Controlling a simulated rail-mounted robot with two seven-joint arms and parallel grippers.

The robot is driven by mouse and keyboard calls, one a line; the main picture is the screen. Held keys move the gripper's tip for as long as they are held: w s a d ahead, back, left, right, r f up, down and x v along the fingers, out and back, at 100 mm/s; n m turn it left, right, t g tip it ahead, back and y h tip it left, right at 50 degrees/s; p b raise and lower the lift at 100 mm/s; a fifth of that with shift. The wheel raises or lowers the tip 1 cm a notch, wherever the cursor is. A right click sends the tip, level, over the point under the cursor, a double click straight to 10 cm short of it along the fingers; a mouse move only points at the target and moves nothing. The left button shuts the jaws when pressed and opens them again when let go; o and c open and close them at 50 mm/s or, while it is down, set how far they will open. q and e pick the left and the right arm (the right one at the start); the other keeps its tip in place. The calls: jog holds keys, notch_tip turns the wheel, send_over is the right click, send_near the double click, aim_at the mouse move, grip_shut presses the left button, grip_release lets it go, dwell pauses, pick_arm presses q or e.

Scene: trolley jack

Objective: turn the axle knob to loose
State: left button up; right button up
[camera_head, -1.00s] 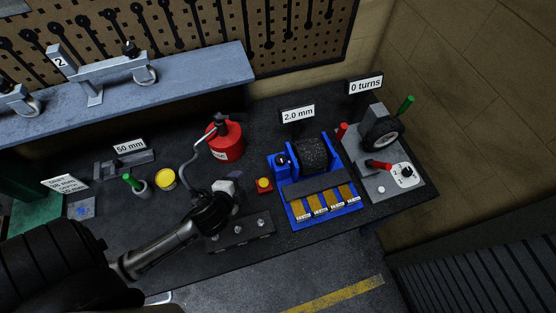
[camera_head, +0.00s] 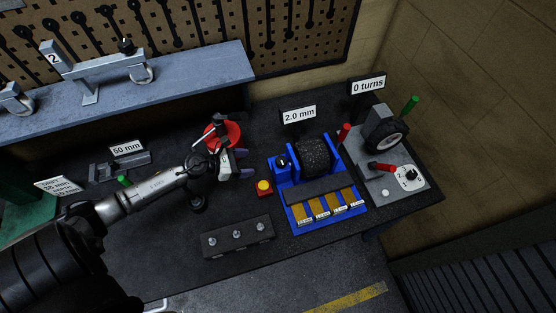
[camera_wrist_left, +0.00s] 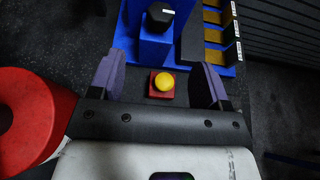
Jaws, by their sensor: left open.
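No label in view names the axle knob, so I cannot tell which knob it is. A black knob (camera_head: 283,161) sits on the blue roller stand (camera_head: 280,175) and also shows in the left wrist view (camera_wrist_left: 160,17). Another black knob (camera_head: 125,45) tops the grey jack marked 2 (camera_head: 107,70) on the shelf. A black dial knob (camera_head: 411,175) sits on a white plate on the grey wheel stand (camera_head: 368,185). My left gripper (camera_head: 244,164) is open and empty, left of the blue stand, between it and the red can. My right gripper is out of view.
A red can (camera_head: 230,133) stands close beside my left gripper, and a yellow button on a red base (camera_head: 264,188) lies just in front of it. A dark block with several studs (camera_head: 238,236) is nearer the front edge. Red and green handles rise at the wheel stand.

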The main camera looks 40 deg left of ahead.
aim_at(280, 160)
pick_arm(q)
jog(key=p+x, duration=0.1)
jog(key=x, duration=1.1)
jog(key=shift+w+d+p, duration=0.2)
jog(key=shift+p, duration=0.1)
jog(key=c, duration=0.9)
jog(key=shift+r, duration=0.1)
